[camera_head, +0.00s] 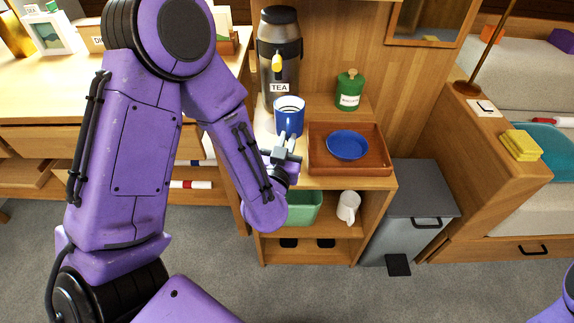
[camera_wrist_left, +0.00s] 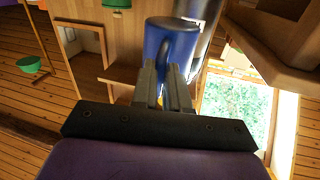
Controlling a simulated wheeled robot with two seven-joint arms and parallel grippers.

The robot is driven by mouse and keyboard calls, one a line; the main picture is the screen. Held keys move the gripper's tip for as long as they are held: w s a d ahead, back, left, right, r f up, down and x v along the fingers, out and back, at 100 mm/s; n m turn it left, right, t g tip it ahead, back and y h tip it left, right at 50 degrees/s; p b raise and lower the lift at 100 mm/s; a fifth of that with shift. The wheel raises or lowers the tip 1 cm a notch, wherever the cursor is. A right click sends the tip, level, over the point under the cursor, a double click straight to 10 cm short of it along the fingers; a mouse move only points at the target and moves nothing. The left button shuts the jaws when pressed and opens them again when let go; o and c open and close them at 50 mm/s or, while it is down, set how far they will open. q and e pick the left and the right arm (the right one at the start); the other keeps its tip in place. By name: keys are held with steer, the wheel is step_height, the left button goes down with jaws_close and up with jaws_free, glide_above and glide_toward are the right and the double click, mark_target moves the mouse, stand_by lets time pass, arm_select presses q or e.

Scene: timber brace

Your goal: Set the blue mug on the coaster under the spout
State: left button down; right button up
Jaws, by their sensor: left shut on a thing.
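The blue mug (camera_head: 289,119) is upright with a pale inside, in front of the tea dispenser (camera_head: 279,45) and slightly right of its yellow spout (camera_head: 277,63). My left gripper (camera_head: 286,151) is shut on the mug's handle from the near side. In the left wrist view the blue mug (camera_wrist_left: 165,42) is beyond the fingers of my left gripper (camera_wrist_left: 164,85), which close around its handle. I cannot tell whether the mug's base touches the counter. I cannot make out the coaster; the mug and arm cover part of that area. My right gripper is out of view.
A wooden tray (camera_head: 375,165) with a blue plate (camera_head: 347,145) stands close to the mug's right. A green canister (camera_head: 349,91) is behind it. A white mug (camera_head: 348,206) and green bin (camera_head: 304,209) are on the shelf below. A grey pedal bin (camera_head: 408,213) stands at right.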

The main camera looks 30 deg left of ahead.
arm_select(q)
steer(key=w+f, duration=0.1)
steer(key=w+a+f, duration=0.1)
steer(key=f, duration=0.1)
steer(key=w+a+f+b, duration=0.1)
steer(key=shift+w+a+f, duration=0.1)
steer(key=shift+a+f, duration=0.1)
steer(key=shift+f, duration=0.2)
step_height(320, 180, down, 3)
steer(key=shift+r+b, duration=0.1)
steer(key=shift+b, duration=0.25)
steer(key=shift+d, duration=0.1)
steer(key=c, duration=1.1)
jaws_free()
